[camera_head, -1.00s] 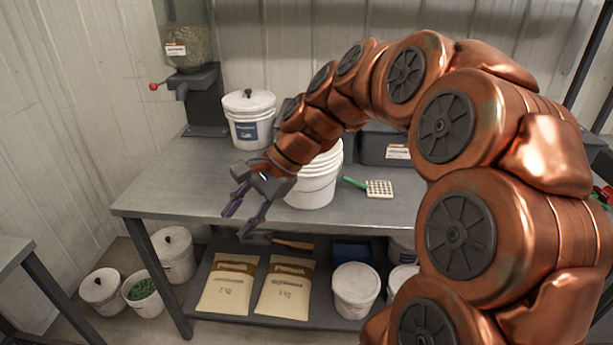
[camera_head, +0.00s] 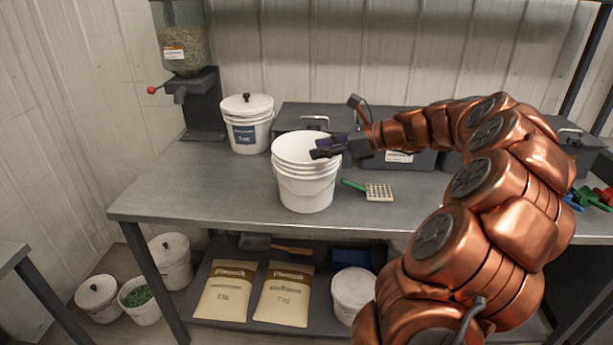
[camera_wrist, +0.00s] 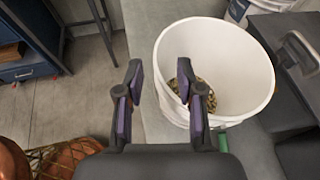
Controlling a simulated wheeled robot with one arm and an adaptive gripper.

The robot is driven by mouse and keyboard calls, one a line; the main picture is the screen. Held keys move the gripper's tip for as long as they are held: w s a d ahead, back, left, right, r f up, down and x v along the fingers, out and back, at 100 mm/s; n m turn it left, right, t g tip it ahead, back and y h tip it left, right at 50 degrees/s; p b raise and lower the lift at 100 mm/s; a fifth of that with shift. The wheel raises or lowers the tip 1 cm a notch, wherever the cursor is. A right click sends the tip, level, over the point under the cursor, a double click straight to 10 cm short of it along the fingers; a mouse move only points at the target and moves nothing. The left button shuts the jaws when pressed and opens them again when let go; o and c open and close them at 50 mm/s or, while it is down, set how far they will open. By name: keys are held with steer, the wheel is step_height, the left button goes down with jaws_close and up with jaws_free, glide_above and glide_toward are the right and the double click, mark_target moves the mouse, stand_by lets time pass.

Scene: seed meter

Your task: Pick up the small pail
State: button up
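The small pail seems to be the open white pail (camera_head: 306,188), which stands upright on the metal table with ridges under its rim. In the wrist view the pail (camera_wrist: 235,45) has some grain at its bottom. My gripper (camera_head: 322,148) is at the pail's right rim in the head view. In the wrist view my gripper (camera_wrist: 160,78) is open, one finger outside the near wall and the other overlapping the pail. I cannot tell whether the fingers touch the wall, or how deep the overlapping finger reaches.
A lidded white bucket (camera_head: 248,130) and a seed dispenser (camera_head: 190,90) stand behind to the left. Dark cases (camera_head: 300,117) line the back. The table's left front (camera_head: 200,195) is clear.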

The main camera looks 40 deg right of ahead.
mark_target(296, 164)
steer(key=shift+w+a+f+p, duration=0.15)
steer(key=shift+w+a+f, duration=0.5)
steer(key=shift+w+f, duration=0.3)
steer(key=shift+w+a+f+p, duration=0.2)
steer(key=shift+w+a+f, duration=0.45)
steer(key=shift+w+f, duration=0.35)
steer(key=shift+w+a+f+p, duration=0.15)
steer(key=shift+w+a+f, duration=0.5)
steer(key=shift+w+f, duration=0.3)
jaws_close()
